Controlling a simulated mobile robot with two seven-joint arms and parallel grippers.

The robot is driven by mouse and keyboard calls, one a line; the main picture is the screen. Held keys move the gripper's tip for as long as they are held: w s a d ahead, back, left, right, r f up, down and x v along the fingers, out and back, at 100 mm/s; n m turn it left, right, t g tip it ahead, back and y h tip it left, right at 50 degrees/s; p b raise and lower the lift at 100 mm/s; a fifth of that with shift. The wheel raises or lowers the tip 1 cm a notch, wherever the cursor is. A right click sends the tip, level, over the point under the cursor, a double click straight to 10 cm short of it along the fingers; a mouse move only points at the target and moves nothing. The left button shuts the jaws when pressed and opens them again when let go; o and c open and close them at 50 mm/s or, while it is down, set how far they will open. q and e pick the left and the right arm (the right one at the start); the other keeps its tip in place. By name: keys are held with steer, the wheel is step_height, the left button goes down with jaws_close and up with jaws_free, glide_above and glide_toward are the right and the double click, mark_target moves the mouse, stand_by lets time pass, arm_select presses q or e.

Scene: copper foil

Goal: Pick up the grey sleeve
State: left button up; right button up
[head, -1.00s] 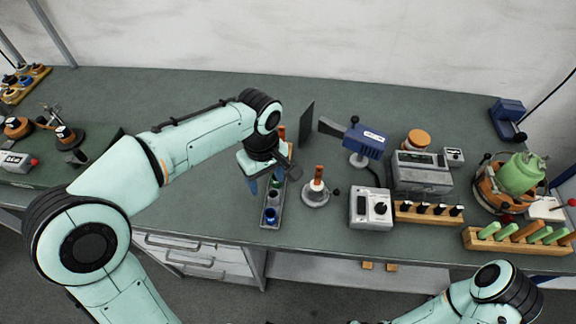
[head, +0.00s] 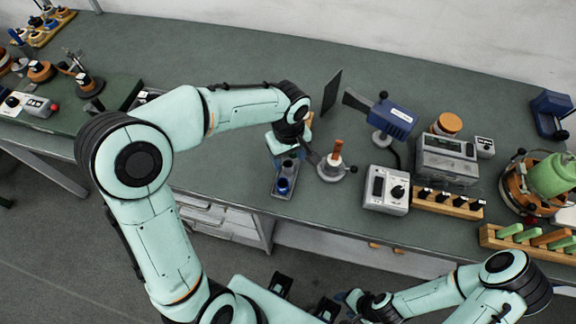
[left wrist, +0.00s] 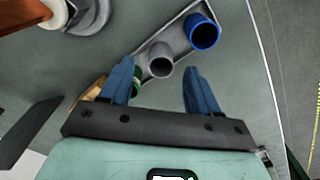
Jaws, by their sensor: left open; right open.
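The grey sleeve (left wrist: 160,64) stands in the middle of a narrow grey tray (left wrist: 174,22), between a blue sleeve (left wrist: 203,33) and a green one (left wrist: 136,80). My left gripper (left wrist: 159,72) is open, with its blue fingers apart and the grey sleeve showing in the gap just beyond the tips. I cannot tell whether they touch it. The left finger partly hides the green sleeve. In the head view my left gripper (head: 288,154) is over the back part of the tray, with the blue sleeve (head: 283,184) at the front. My right gripper (head: 346,298) is low at the bottom, open and away from the table.
A round metal stand with an orange-brown post (head: 337,152) stands close to the right of the tray. A dark upright plate (head: 331,92) is behind. A white control box (head: 386,189) is further right. The bench (head: 225,165) left of the tray is clear.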

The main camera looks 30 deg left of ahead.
mark_target(288, 164)
arm_select(q)
step_height(288, 164, down, 4)
steer(key=shift+r, duration=0.15)
steer(key=c, duration=1.1)
